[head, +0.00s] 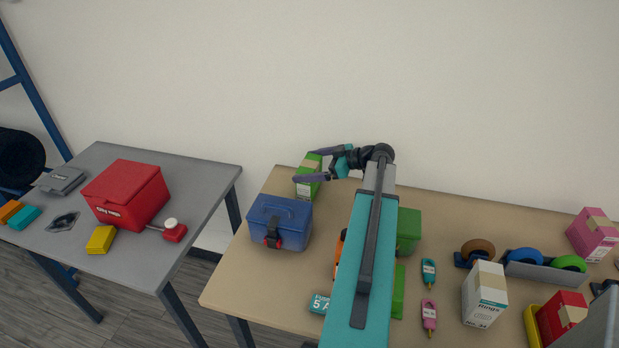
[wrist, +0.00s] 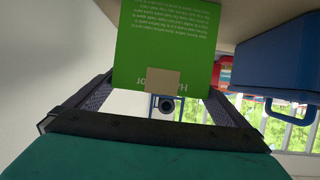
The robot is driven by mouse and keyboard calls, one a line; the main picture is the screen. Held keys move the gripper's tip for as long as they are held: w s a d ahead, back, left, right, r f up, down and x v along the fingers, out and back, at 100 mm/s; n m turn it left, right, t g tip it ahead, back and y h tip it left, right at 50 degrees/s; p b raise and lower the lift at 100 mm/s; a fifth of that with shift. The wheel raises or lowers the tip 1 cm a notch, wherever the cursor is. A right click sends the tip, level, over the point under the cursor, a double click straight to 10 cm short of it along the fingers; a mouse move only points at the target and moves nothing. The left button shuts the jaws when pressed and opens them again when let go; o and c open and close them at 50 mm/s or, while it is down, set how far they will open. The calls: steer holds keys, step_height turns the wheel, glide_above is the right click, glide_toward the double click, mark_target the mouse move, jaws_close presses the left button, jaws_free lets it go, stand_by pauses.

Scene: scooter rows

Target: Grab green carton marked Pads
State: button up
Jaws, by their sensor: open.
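A green carton (head: 306,189) with a tan tape strip stands at the back left of the wooden table, behind the blue toolbox. Its label is too small to read in the head view. In the wrist view the green carton (wrist: 165,45) shows small print and a larger word partly covered by a tan patch; I cannot read "Pads" there. My gripper (head: 310,165) is open, with its fingers on either side of the carton's upper part. In the wrist view my gripper (wrist: 158,100) has a dark finger at each side of the carton; contact cannot be told.
A blue toolbox (head: 280,222) stands just in front of the carton; it also shows in the wrist view (wrist: 280,55). A green box (head: 408,228) is partly hidden by my arm. A white carton (head: 484,295) stands farther right. The wall is close behind.

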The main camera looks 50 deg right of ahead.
steer(key=c, duration=1.2)
steer(key=shift+r, duration=0.1)
steer(key=shift+r+b, duration=1.4)
steer(key=shift+r, duration=3.5)
